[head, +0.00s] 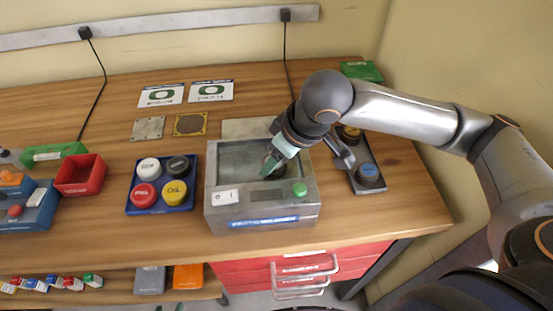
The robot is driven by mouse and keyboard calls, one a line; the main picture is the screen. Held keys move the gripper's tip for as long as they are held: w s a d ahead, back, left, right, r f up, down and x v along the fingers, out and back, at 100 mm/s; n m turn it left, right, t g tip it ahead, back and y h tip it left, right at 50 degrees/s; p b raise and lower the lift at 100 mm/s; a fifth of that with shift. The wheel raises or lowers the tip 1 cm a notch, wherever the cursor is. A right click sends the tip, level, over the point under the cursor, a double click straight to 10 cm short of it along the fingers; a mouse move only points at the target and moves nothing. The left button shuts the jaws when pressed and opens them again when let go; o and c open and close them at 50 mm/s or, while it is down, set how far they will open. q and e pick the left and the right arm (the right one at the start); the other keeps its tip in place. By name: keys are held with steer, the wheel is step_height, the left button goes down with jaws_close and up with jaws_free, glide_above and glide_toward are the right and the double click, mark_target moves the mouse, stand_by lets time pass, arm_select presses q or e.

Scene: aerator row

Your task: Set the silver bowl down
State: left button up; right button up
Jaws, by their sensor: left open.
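My left gripper (272,168) has pale teal fingers and points down into the open basin of a grey metal bath (215,180). It is open. A small dark round thing (276,160) shows at the fingertips inside the basin, partly hidden by them. I cannot tell whether it is the silver bowl or whether the fingers touch it. No other silver bowl can be made out.
A blue tray of round-lidded pots (150,195) and a red bin (80,175) stand left of the bath. A grey tray with dark round pieces (368,175) lies right. Flat plates (148,128) and printed cards (160,95) lie behind. Bare wood shows at front right.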

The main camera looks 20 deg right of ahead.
steer(key=shift+f, duration=0.15)
steer(key=o, duration=1.4)
steer(key=shift+r, duration=0.45)
steer(key=p+v, duration=0.2)
steer(key=v, duration=0.9)
steer(key=shift+s+r, duration=0.15)
steer(key=shift+s, duration=0.05)
